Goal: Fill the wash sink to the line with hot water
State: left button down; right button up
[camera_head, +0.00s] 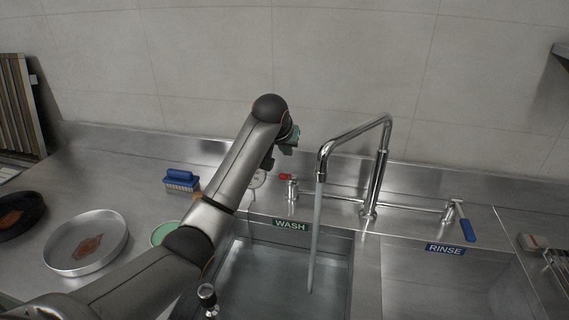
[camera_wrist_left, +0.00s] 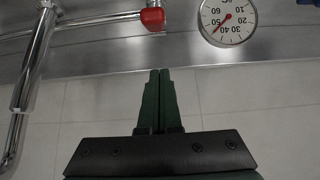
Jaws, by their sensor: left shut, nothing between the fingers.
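The wash sink (camera_head: 332,254) lies under the green WASH label (camera_head: 290,225). Water runs in a stream (camera_head: 315,240) from the tap spout (camera_head: 320,176) into it. Part of the basin is hidden by my left arm, and I cannot make out a fill line. The red-ended hot tap handle (camera_head: 286,177) is at the left end of the tap; it also shows in the left wrist view (camera_wrist_left: 152,18). My left gripper (camera_head: 292,138) is shut and empty above and behind that handle, apart from it; its green fingertips (camera_wrist_left: 159,72) meet in the left wrist view.
A round dial thermometer (camera_wrist_left: 228,20) is beside the red handle, its needle between 40 and 50. The blue tap handle (camera_head: 467,230) is near the RINSE sink (camera_head: 445,275). A blue brush (camera_head: 182,181) and round pans (camera_head: 87,243) are on the left counter.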

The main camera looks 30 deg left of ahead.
aim_at(288, 178)
pick_arm(q)
jog(key=shift+s+d+f+p, duration=0.15)
jog(key=shift+s+f, duration=0.4)
jog(key=shift+f, duration=0.35)
jog(key=shift+s+d+f+p, duration=0.15)
jog(key=shift+s+f, duration=0.35)
jog(key=shift+f, duration=0.35)
